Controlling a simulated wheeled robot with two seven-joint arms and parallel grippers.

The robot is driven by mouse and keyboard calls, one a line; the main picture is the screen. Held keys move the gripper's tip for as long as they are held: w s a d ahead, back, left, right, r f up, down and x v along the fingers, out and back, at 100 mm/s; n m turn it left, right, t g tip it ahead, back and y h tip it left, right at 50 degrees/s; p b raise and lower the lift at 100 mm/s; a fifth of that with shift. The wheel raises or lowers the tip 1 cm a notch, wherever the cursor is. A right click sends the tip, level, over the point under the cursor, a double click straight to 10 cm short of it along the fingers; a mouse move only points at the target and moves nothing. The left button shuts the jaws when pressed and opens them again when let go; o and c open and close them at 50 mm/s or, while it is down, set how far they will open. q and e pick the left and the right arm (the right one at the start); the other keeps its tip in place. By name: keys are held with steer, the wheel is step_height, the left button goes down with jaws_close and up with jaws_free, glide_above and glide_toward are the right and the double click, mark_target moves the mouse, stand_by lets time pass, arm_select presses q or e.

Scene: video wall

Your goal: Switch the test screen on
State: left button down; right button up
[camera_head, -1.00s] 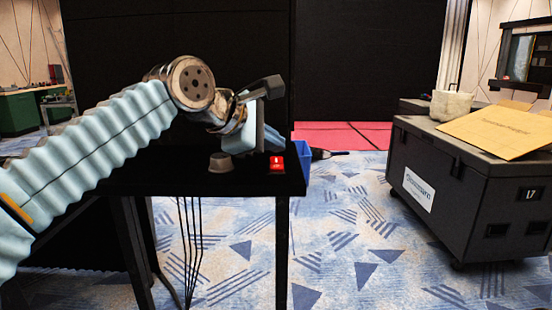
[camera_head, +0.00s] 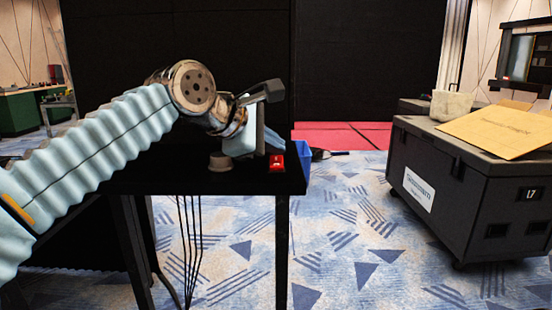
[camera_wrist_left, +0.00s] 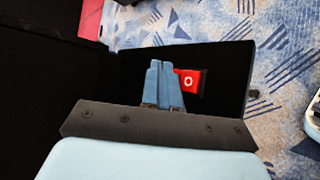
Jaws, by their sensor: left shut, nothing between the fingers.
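A red switch (camera_head: 277,165) sits on the black table (camera_head: 190,182) near its right end. In the left wrist view the red switch (camera_wrist_left: 189,83) shows a white round mark on its face. My left gripper (camera_head: 274,142) is over the table, just behind the switch. Its blue fingers are shut with nothing between them, and in the left wrist view the shut fingertips (camera_wrist_left: 158,66) overlap the switch's left edge; I cannot tell whether they touch it. Large dark panels (camera_head: 370,65) stand behind the table, showing no picture. My right gripper is not in view.
A grey-brown knob-like piece (camera_head: 221,162) stands on the table left of the switch. A blue bin (camera_head: 304,162) is beyond the table's right end. A black case (camera_head: 440,190) with cardboard on top stands at right. Patterned carpet between is clear.

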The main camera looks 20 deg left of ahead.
mark_target(272, 166)
arm_select(q)
steer(key=shift+w+f, duration=0.15)
steer(key=shift+f, duration=0.25)
stand_by(0.6)
steer(key=shift+r, duration=0.1)
steer(key=shift+s+r+p, duration=0.3)
steer(key=shift+r+p, duration=0.3)
steer(key=shift+r, duration=0.2)
steer(key=r+p, duration=0.1)
steer(key=s+r+p, duration=0.1)
steer(key=r+p, duration=0.2)
steer(key=shift+s+d+r, duration=0.25)
steer(key=shift+r, duration=0.15)
steer(key=shift+f, duration=0.1)
